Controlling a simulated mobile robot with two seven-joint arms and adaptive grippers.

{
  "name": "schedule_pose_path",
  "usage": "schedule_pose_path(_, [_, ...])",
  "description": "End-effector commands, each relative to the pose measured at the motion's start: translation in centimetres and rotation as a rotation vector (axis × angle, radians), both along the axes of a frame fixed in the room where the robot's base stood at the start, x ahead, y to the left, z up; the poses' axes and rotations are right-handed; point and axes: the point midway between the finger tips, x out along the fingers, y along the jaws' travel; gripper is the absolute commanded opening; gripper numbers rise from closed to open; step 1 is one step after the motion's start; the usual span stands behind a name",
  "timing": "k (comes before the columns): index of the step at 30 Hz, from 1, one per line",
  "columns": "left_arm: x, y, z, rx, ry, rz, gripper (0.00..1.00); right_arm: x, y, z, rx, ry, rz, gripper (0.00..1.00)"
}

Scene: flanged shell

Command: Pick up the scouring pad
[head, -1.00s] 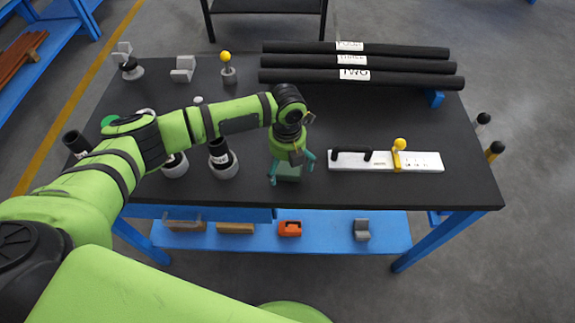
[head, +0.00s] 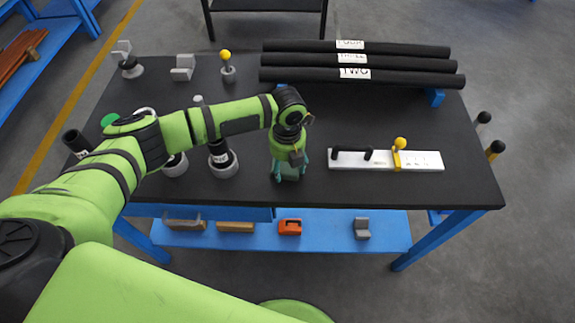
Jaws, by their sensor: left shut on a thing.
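My left gripper (head: 288,172) is low at the tabletop, near the front edge and left of the white board. Its fingers have come together on the scouring pad (head: 289,176), a small greenish piece mostly hidden between and under the fingers. I cannot tell whether the pad still touches the black tabletop (head: 310,190). My right gripper is not in the view.
A white board (head: 425,160) with a black handle and a yellow clamp lies to the right. A cup-like holder with a black tube (head: 222,163) stands to the left. Black pipes (head: 400,62) lie at the back. The tabletop's front right is clear.

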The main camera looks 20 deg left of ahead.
Motion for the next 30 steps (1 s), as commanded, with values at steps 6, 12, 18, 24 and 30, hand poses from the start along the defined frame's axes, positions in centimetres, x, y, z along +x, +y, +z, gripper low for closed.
schedule_pose_path(6, [0.2, -0.1, 2.4, -0.003, -0.007, 0.000, 0.30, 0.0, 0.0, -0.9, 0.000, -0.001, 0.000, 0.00])
schedule_pose_path(12, [0.9, -3.1, 5.3, -0.005, -0.006, -0.005, 0.30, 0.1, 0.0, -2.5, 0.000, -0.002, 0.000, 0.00])
schedule_pose_path(18, [2.1, -7.3, 8.0, -0.004, -0.006, -0.003, 0.30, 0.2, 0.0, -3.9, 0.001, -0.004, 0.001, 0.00])
schedule_pose_path(24, [2.9, -10.2, 9.9, -0.003, -0.005, 0.000, 0.30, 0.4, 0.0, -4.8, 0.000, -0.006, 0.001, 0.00])
schedule_pose_path(30, [3.2, -11.2, 10.8, -0.002, -0.002, 0.001, 0.30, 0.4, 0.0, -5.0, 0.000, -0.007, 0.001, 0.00])
